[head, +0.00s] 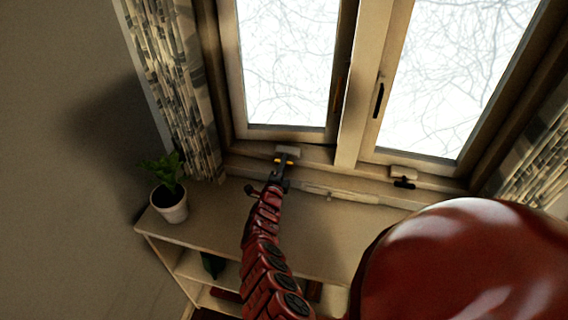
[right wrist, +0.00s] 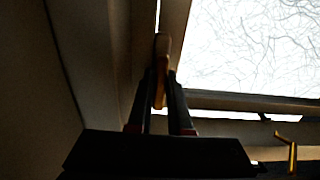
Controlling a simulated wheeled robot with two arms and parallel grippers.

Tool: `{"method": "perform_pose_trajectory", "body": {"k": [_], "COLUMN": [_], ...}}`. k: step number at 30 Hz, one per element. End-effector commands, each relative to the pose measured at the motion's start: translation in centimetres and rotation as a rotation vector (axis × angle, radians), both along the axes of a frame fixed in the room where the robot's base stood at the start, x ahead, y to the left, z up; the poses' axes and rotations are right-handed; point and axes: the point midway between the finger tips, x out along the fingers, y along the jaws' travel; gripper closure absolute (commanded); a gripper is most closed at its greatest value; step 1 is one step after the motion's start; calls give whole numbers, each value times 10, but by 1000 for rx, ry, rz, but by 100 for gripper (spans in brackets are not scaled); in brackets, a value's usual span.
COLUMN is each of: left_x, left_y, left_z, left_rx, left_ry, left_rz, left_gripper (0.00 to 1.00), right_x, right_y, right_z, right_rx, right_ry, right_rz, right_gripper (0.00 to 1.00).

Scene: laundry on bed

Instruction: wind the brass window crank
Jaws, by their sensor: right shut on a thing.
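The window crank's pale housing (head: 288,150) sits on the sill below the left window sash (head: 290,132). My right gripper (head: 283,166) reaches up to it over the shelf top, and small yellow parts show at its tip. In the right wrist view, my right gripper (right wrist: 161,100) is shut on a slim brass-coloured crank handle (right wrist: 162,62) that stands up between the fingers. The fingers hide the handle's lower end. Another bent brass-coloured piece (right wrist: 287,146) shows at the lower right there; I cannot tell what it belongs to. My left gripper is not in view.
A potted plant (head: 170,203) stands on the left end of the shelf top (head: 215,228). Patterned curtains (head: 178,80) hang on both sides. A second crank with a dark handle (head: 404,184) is below the right sash. The shelf top near my arm looks clear.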

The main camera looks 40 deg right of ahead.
Motion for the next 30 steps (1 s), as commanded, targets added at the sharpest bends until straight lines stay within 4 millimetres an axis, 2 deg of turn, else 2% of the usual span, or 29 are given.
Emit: {"method": "perform_pose_trajectory", "body": {"k": [2,3,7,19,26,30], "left_x": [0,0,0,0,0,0], "left_y": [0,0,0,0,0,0], "left_z": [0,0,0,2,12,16], "left_rx": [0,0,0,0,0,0], "left_ry": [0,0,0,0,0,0], "left_rz": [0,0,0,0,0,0], "left_gripper": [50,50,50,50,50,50], "right_x": [0,0,0,-2,-18,-33], "right_y": [1,1,1,5,25,43], "right_z": [-1,-1,-1,0,2,2], "right_rx": [2,2,1,1,-2,-1], "right_ry": [1,1,0,1,2,2], "right_rz": [2,2,1,3,5,4], "right_gripper": [100,75,52,52,52,52]}}
